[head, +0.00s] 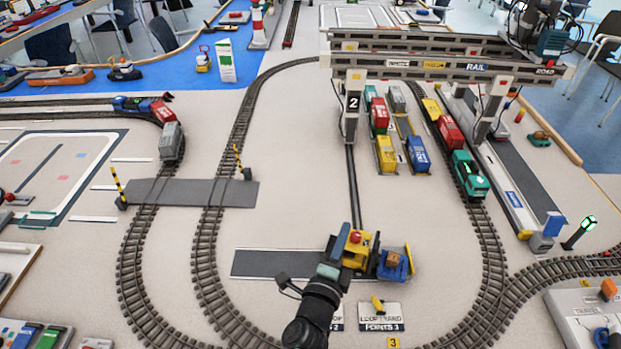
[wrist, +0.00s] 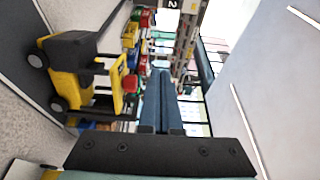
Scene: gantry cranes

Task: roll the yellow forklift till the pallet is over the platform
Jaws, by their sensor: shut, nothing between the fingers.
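The yellow forklift (head: 357,252) stands in the lower middle of the head view, at the right end of a dark grey strip (head: 272,263). It also shows at the left of the wrist view (wrist: 70,68), turned on its side, with black wheels. My gripper (head: 342,240) is shut and empty, its blue fingers beside the left side of the forklift; I cannot tell whether they touch it. The shut fingers show in the wrist view (wrist: 164,98). A blue piece with a yellow-orange part (head: 395,264) is just right of the forklift. I cannot clearly make out pallet or platform.
Curved tracks (head: 205,250) run on both sides. The gantry crane (head: 440,62) stands behind, its leg marked 2 (head: 350,105) above a straight rail leading towards the forklift. Containers (head: 418,155) and a train (head: 468,172) stand under it. A white sign (head: 381,316) lies in front.

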